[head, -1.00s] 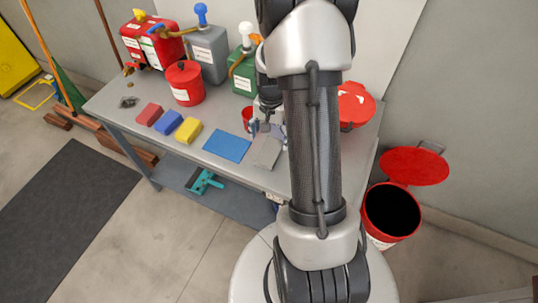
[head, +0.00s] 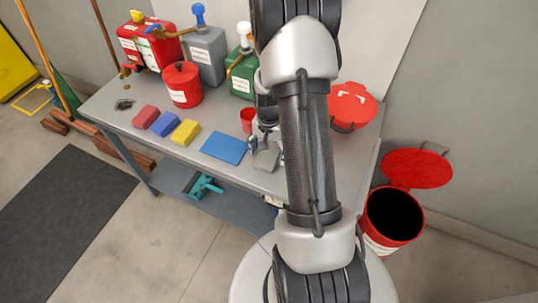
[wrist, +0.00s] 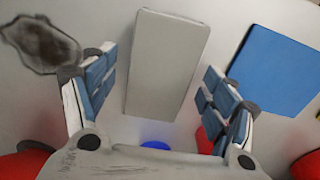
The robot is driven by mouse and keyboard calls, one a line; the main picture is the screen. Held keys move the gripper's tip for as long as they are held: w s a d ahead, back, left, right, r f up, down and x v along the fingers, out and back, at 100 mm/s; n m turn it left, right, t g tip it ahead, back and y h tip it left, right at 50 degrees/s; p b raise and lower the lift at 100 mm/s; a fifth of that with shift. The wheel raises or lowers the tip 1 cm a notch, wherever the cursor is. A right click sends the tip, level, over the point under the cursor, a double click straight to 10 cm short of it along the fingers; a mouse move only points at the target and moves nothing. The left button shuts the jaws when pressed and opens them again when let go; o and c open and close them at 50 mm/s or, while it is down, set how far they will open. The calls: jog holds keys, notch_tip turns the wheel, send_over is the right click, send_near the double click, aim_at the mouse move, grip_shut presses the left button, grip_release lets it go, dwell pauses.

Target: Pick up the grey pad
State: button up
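The grey pad (head: 266,159) lies flat on the grey workbench, right of a blue pad (head: 223,148). My gripper (head: 267,148) is over it in the head view, hiding part of it. In the wrist view the grey pad (wrist: 165,65) is a pale oblong, slightly tilted, between my gripper's spread fingers (wrist: 160,68). Gaps show between the pad and both fingers. The fingers are open with nothing held. Whether the fingertips touch the bench I cannot tell.
The blue pad also shows close beside the right finger in the wrist view (wrist: 275,70). A dark stain (wrist: 40,45) is at the left. A small red cup (head: 247,119) stands behind my gripper. Yellow (head: 185,132), blue and red blocks lie left; fuel cans stand behind.

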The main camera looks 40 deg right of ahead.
aim_at(269, 152)
jog(key=c, duration=0.8)
notch_tip(269, 152, up, 20)
jog(key=p, duration=0.6)
jog(key=shift+o, duration=1.2)
jog(key=c, duration=0.3)
jog(key=shift+f, duration=0.1)
jog(key=shift+c, duration=0.2)
